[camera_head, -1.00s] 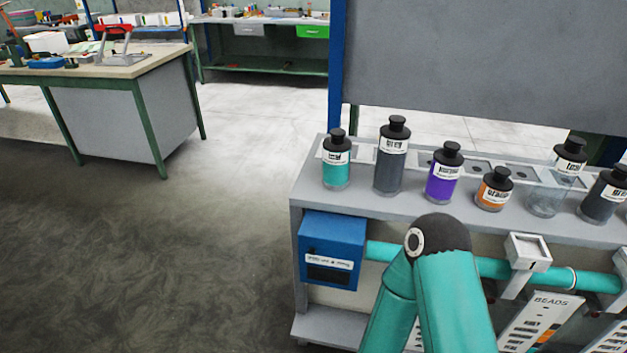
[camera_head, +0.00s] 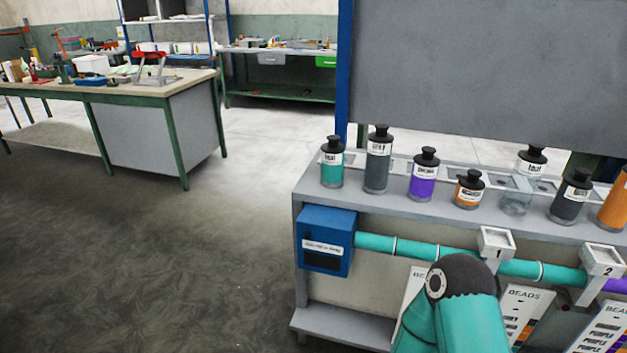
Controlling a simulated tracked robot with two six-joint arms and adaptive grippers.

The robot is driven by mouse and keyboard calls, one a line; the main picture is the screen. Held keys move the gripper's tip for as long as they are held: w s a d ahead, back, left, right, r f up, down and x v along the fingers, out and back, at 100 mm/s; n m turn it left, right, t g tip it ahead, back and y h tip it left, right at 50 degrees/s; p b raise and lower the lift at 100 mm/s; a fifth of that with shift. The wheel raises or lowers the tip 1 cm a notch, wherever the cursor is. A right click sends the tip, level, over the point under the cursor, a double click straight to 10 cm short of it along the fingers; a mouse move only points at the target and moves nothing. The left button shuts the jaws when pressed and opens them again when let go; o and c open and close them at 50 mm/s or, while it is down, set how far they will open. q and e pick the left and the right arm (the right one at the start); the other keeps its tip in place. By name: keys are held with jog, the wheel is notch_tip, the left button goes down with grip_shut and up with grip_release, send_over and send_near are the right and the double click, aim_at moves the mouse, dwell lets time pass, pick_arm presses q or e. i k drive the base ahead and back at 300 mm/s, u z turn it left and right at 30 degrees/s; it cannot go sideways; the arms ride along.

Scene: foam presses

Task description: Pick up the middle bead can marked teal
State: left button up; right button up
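Several bead cans with black caps stand in a row on a grey shelf (camera_head: 400,210). At the left end is a can with teal contents (camera_head: 332,168), its label apparently reading teal. To its right stand a tall grey can (camera_head: 377,170), a purple can (camera_head: 423,180), a short orange can (camera_head: 468,194), a clear, empty-looking can (camera_head: 517,204), a dark grey can (camera_head: 570,200) and a partly cut-off orange can (camera_head: 613,208). A teal arm link of mine rises at the bottom, below the shelf. Neither gripper shows.
A blue box (camera_head: 326,240) joins a teal pipe along the shelf front, with white holders numbered 1 (camera_head: 496,241) and 2 (camera_head: 602,260). Bead charts (camera_head: 522,312) hang below. A workbench (camera_head: 150,90) stands at the far left. Floor between is clear.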

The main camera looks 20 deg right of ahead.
aim_at(332, 152)
jog(key=z, duration=0.15)
jog(key=i, duration=0.85)
jog(key=u, duration=0.2)
jog(key=k, duration=0.85)
jog(key=z, duration=0.25)
jog(key=i, duration=0.85)
jog(key=u, duration=0.1)
